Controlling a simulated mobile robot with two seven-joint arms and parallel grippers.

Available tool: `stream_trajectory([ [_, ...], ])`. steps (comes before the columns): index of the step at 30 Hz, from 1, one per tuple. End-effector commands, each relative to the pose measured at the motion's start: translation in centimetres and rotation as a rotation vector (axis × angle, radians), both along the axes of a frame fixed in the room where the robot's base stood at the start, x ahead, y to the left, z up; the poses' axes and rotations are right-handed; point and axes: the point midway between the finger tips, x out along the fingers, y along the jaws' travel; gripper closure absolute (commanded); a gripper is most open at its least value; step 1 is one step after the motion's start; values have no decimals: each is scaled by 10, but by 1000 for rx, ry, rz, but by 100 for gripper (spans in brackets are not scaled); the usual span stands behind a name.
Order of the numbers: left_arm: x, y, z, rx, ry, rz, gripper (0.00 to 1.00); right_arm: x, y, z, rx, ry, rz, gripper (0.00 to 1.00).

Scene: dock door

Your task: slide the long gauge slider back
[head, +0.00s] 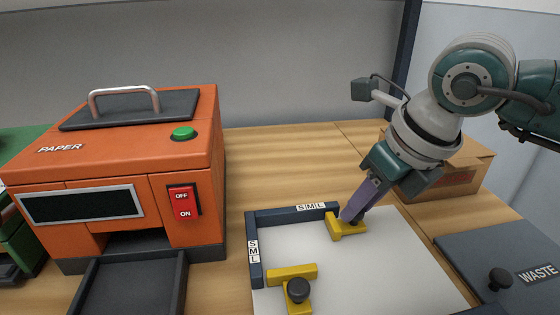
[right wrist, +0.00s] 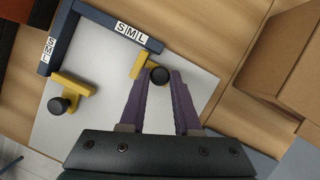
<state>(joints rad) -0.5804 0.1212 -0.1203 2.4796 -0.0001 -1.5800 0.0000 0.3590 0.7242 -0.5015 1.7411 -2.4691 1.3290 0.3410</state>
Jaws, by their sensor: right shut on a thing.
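An L-shaped dark blue gauge (head: 280,215) marked S, M, L on both arms borders a white board (head: 395,265). One yellow slider (head: 333,227) sits near the right end of the gauge's upper arm; it also shows in the right wrist view (right wrist: 140,67). My right gripper (head: 350,217) reaches down to it, its purple fingers shut on its black knob (right wrist: 159,75). The knob is hidden behind the fingers in the head view. A second yellow slider (head: 291,272) with a black knob (head: 298,290) stands by the gauge's left arm, untouched. My left gripper is out of view.
An orange paper machine (head: 110,180) with a red OFF/ON switch (head: 183,201), green button (head: 184,133) and dark tray (head: 130,285) stands at the left. A cardboard box (head: 470,160) is behind my right arm. A dark WASTE lid (head: 480,255) with a knob lies at the right.

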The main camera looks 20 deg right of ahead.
Motion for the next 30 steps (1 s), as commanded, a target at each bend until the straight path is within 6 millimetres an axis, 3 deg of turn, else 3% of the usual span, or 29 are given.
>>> stream_trajectory([
  [18, 0, -1, 0, -3, -1, 3, 100, 0, -2, 0, 0, 0, 0, 100],
  [26, 0, -1, -8, -3, -1, 2, 100, -10, -42, -2, -5, 3, -4, 100],
  [30, 0, -1, -8, -3, -1, 2, 100, -12, -50, -1, -3, 1, -1, 100],
])
